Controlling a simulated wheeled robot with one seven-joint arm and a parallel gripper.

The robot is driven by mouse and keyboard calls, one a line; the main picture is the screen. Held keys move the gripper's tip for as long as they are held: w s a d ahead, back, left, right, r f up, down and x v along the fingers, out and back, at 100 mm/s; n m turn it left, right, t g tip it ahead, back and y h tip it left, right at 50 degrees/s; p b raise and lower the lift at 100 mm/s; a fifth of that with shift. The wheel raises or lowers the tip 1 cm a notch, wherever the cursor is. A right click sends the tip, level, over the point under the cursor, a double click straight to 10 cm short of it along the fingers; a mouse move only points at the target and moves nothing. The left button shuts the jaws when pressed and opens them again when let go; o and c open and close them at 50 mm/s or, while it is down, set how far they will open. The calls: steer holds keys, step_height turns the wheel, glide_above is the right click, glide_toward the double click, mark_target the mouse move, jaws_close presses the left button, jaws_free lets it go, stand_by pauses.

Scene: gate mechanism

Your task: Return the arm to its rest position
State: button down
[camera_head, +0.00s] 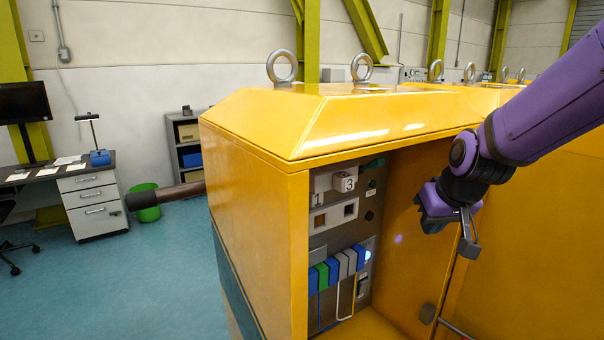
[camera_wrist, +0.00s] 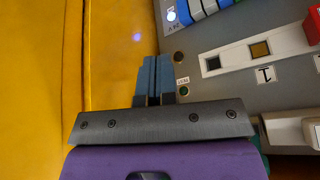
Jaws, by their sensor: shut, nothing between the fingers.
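My gripper (camera_head: 440,212) hangs at the right of the head view, in front of the open yellow cabinet (camera_head: 255,190), on my purple arm. In the wrist view the two blue-grey fingers of my gripper (camera_wrist: 155,75) are side by side and shut, with nothing between them. They point toward the cabinet interior, beside the grey control panel (camera_wrist: 215,95), and appear apart from it. The panel also shows in the head view (camera_head: 326,236), left of my gripper.
The panel carries a white two-window plate (camera_head: 334,216) and a row of blue, green and grey switches (camera_head: 334,268). A lit white light (camera_head: 367,255) is beside them. Lifting rings (camera_head: 282,66) top the cabinet. A dark-ended bar (camera_head: 165,195) juts left. Open floor lies at left.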

steer(key=s+d+r, duration=0.1)
steer(key=s+r, duration=0.2)
steer(key=s, duration=0.4)
steer(key=s+d+r, duration=0.2)
steer(key=s+r, duration=0.1)
steer(key=s, duration=0.4)
steer(key=s+d+r+m+h, duration=0.1)
steer(key=s+d+r, duration=0.1)
steer(key=s, duration=0.5)
steer(key=shift+s+d+r, duration=0.25)
steer(key=shift+r, duration=0.5)
steer(key=shift+w, duration=0.1)
stand_by(0.5)
